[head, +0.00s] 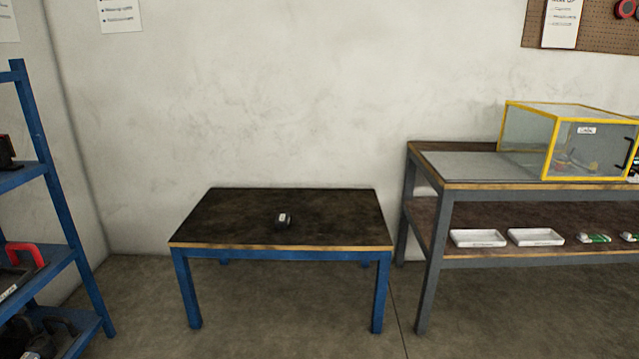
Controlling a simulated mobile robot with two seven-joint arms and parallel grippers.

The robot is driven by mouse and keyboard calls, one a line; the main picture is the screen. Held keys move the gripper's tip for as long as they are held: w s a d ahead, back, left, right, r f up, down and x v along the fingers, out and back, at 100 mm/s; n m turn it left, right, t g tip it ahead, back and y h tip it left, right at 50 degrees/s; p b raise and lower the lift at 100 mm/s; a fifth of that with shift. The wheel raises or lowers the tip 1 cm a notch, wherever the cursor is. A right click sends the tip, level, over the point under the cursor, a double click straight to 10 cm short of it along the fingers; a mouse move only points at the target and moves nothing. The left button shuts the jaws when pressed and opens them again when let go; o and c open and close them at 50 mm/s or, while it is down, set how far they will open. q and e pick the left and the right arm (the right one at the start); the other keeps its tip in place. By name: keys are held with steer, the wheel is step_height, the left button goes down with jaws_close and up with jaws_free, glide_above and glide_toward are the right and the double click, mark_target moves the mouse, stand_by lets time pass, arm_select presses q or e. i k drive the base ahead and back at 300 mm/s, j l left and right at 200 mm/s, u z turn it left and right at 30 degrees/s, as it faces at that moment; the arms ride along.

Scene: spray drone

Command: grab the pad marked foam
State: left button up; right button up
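No pad with a readable foam mark shows in the head view. A small dark object with a white label (283,219) lies on the dark top of the low blue-legged table (235,215). Its label is too small to read, so I cannot tell whether it is the pad. Neither of my grippers is in view.
A grey workbench (460,187) at right holds a yellow-framed clear box (555,120). Its lower shelf carries white trays (478,238) and small items. A blue shelf rack (62,190) stands at left. Floor (270,320) before the table is clear.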

mark_target(282, 221)
steer(key=i+u, duration=0.1)
steer(key=i, duration=0.6)
steer(key=i+l+u, duration=0.15)
steer(key=i, duration=0.55)
steer(key=i+l+u, duration=0.2)
steer(key=i+u, duration=0.25)
steer(key=i+l+u, duration=0.4)
steer(key=i+j, duration=0.05)
